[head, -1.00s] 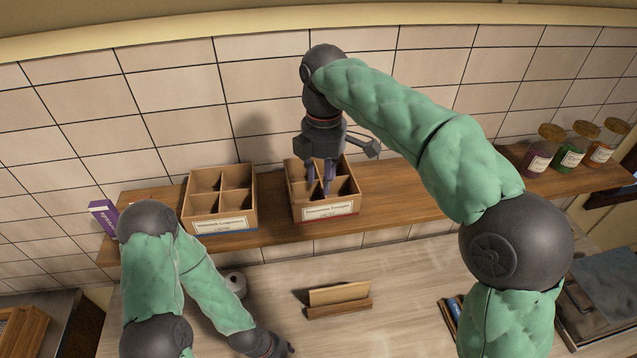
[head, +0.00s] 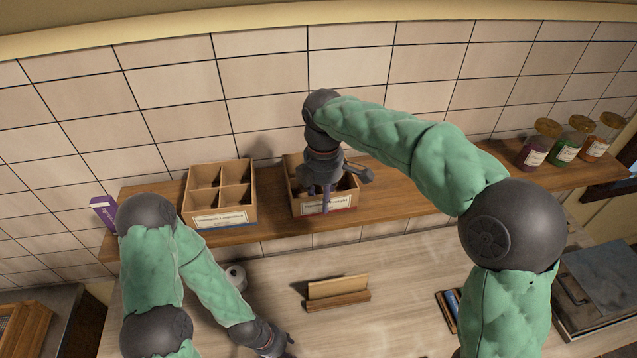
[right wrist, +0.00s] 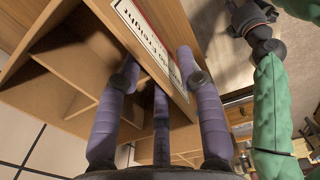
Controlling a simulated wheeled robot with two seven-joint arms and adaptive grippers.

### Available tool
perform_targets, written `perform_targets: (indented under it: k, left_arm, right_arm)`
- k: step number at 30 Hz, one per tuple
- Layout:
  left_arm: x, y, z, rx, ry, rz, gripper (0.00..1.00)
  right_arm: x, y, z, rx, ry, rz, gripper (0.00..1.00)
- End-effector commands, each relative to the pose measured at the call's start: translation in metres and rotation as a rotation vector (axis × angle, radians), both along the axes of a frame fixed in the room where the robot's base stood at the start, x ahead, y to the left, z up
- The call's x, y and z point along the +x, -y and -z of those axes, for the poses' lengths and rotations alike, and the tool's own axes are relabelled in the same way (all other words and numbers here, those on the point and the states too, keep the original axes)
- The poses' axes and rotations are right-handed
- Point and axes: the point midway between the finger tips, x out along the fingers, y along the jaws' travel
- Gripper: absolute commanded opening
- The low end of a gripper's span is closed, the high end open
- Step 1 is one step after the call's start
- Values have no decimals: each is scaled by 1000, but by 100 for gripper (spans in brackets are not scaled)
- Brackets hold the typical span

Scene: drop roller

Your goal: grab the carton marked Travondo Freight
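The carton whose label ends in "Freight" (head: 346,200) is a brown open box with dividers on the wooden shelf; my gripper hides part of its label. My right gripper (head: 321,196) is down at its front wall, one finger in front of the label and others over the inside. In the right wrist view the carton's label wall (right wrist: 150,35) runs between the spread fingers (right wrist: 160,80); I cannot tell whether they touch it. My left gripper (head: 284,347) is low over the counter, too small and dark to read.
A similar divided carton with another label (head: 220,217) stands just left on the shelf (head: 410,196). A purple box (head: 104,212) is at the shelf's left end, and jars (head: 568,143) at its right.

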Motion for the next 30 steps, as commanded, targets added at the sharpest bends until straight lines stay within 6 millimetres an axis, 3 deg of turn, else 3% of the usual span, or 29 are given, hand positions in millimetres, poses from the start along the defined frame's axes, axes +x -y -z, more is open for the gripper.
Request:
perform_targets:
  k: [1,5,22,28,30]
  left_arm:
    - [0,0,0,0,0,0,40]
    - [0,0,0,0,0,0,40]
    - [0,0,2,0,0,0,40]
    - [0,0,11,0,0,0,40]
    - [0,0,13,0,0,0,40]
  right_arm:
    - [0,0,0,0,0,0,37]
    - [0,0,0,0,0,0,1]
    - [1,0,-6,1,2,0,0]
    - [1,-1,-32,4,6,-1,0]
    - [-11,-6,-45,3,5,-4,0]
